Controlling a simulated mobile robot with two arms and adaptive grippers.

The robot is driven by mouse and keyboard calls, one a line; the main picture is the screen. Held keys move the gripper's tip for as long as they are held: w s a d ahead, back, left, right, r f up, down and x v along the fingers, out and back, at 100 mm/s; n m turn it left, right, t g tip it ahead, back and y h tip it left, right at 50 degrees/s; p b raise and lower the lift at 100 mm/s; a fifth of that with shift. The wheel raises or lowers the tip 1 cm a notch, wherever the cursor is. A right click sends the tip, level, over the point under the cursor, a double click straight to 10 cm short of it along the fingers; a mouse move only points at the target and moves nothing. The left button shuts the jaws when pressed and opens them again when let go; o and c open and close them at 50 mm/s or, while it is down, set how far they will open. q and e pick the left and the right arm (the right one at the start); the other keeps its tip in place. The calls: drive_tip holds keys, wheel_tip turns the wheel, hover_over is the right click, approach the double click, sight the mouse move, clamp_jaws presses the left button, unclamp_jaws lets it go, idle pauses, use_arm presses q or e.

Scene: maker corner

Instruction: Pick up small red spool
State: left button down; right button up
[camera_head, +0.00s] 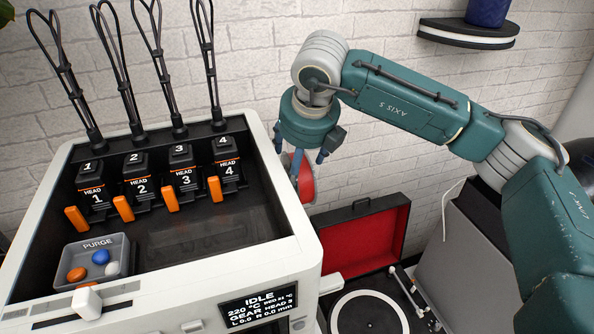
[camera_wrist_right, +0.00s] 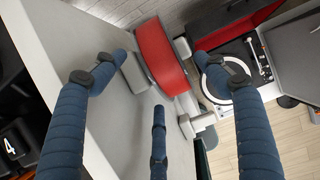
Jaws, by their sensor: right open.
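The small red spool (camera_head: 306,180) sits at the right side wall of the white printer (camera_head: 290,190), partly hidden behind my fingers and the printer's edge. In the right wrist view the red spool (camera_wrist_right: 163,55) shows as a curved red band with pale grey parts beside it. My right gripper (camera_head: 303,158) is just above the spool in the head view, pointing down. In the right wrist view the blue fingers of my right gripper (camera_wrist_right: 163,72) are spread wide, with the spool beyond and between their tips. Nothing is between the fingers. My left gripper is not in view.
The printer holds several numbered heads (camera_head: 180,170) and a purge tray (camera_head: 75,250) with small balls. Cables rise from its rear edge. An open red-lined record player (camera_head: 365,310) stands to the right, below. A brick wall is behind, with a shelf (camera_head: 465,35) at upper right.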

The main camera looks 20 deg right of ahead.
drive_tip(key=shift+x, duration=0.95)
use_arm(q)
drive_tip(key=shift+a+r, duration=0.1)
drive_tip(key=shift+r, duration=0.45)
use_arm(e)
drive_tip(key=shift+r, duration=0.1)
clamp_jaws()
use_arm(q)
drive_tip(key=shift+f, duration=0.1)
